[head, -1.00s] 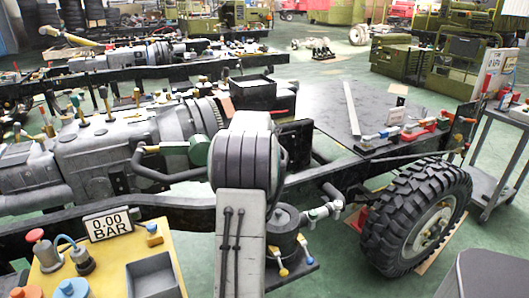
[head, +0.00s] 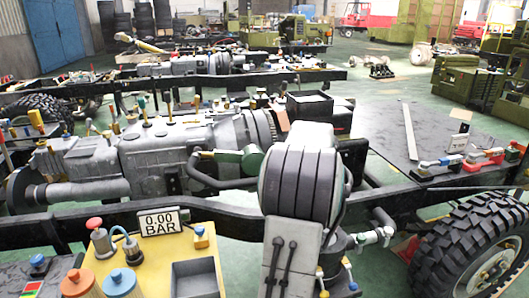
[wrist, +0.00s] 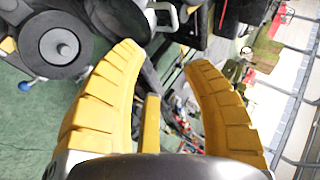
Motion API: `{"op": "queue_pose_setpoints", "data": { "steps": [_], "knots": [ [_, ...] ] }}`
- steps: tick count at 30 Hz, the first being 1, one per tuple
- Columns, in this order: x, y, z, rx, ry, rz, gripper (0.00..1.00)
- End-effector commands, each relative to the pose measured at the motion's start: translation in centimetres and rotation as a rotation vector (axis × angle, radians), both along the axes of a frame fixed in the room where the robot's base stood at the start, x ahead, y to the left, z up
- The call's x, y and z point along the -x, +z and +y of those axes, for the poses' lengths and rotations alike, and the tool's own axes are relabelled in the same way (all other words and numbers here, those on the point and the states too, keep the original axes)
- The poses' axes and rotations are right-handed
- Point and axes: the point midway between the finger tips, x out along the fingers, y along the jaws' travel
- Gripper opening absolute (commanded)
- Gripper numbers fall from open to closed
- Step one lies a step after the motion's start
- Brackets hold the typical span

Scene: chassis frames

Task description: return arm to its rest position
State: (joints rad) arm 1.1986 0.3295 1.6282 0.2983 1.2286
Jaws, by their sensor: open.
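My gripper (wrist: 163,58) shows in the wrist view with its two ribbed yellow fingers spread apart. Nothing is between the fingertips. In the head view my gripper is out of sight. My arm (head: 298,190), a grey link with a dark ribbed joint, rises at the lower middle of the head view and covers part of the chassis frame behind it.
A chassis frame with a grey gearbox (head: 150,160) and a large tyre (head: 475,245) spans the head view. A yellow bench top (head: 140,262) with a 0.00 BAR display (head: 160,222) stands at front left. Green floor (head: 385,85) is open farther back.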

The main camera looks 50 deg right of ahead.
Motion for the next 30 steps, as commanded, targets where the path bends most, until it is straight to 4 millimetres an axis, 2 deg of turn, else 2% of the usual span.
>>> {"op": "queue_pose_setpoints", "data": {
  "steps": [10,14,17,20,23,24,26,27,29,30],
  "knots": [
    [-0.2,0.0,0.2,0.000,0.007,0.003,0.43],
    [-1.9,0.0,2.1,-0.007,0.070,0.036,0.43],
    [-4.4,0.0,5.5,-0.016,0.179,0.094,0.43],
    [-7.3,-0.3,10.7,-0.025,0.343,0.181,0.43],
    [-9.7,-0.7,17.0,-0.026,0.540,0.284,0.43],
    [-10.4,-1.0,19.6,-0.024,0.623,0.325,0.43],
    [-11.1,-1.3,23.6,-0.018,0.750,0.389,0.43],
    [-11.3,-1.7,26.3,-0.012,0.838,0.431,0.43],
    [-11.2,-2.2,30.3,0.001,0.973,0.497,0.43],
    [-10.9,-2.5,32.9,0.012,1.066,0.539,0.43]
  ]
}}
